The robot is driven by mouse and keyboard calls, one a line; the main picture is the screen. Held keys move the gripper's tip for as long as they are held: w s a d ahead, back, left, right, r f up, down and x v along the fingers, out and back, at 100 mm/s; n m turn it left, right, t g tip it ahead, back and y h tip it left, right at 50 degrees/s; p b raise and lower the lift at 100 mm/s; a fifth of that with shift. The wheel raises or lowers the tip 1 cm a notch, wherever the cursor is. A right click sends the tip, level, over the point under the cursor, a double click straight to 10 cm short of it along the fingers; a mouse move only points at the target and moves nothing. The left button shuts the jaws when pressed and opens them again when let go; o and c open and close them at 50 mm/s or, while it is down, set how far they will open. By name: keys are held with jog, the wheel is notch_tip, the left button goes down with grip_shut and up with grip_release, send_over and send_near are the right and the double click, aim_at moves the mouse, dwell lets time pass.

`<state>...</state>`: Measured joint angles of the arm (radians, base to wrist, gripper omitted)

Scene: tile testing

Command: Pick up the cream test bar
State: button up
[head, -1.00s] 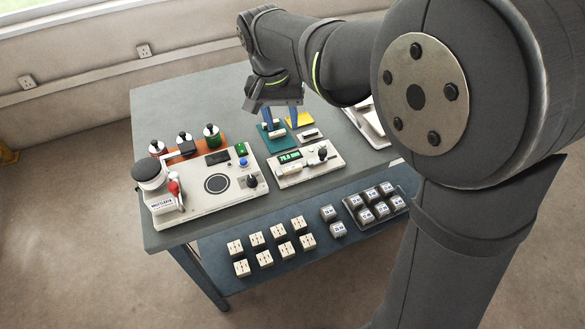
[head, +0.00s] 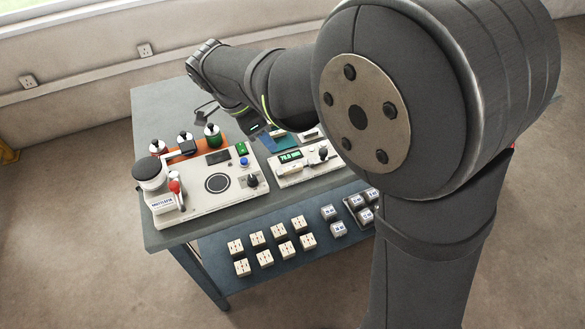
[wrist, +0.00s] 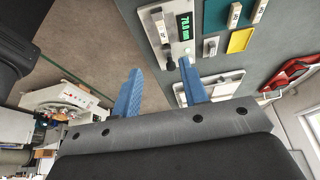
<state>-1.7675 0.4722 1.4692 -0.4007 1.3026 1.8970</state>
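In the wrist view, two small cream bars with dark markings show at the top: one cream bar (wrist: 235,15) on a teal mat (wrist: 214,16), another cream bar (wrist: 259,11) beside it. I cannot tell which is the test bar. My gripper (wrist: 161,67) is open, its two blue fingers wide apart with nothing between them. It points at floor and table edge, apart from both bars. In the head view a pale bar (head: 277,132) shows by the teal mat (head: 286,144), partly hidden by my arm; the fingers cannot be made out there.
A display gauge with a dark knob (head: 292,165) stands in front of the mat. A larger instrument (head: 205,188) and several bottles stand to its left. A yellow mat (wrist: 240,40) and a small grey block (wrist: 210,47) lie near the bars.

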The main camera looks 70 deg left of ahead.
send_near(291, 168)
jog(key=shift+x, duration=4.05)
jog(key=shift+w, duration=0.1)
grip_shut()
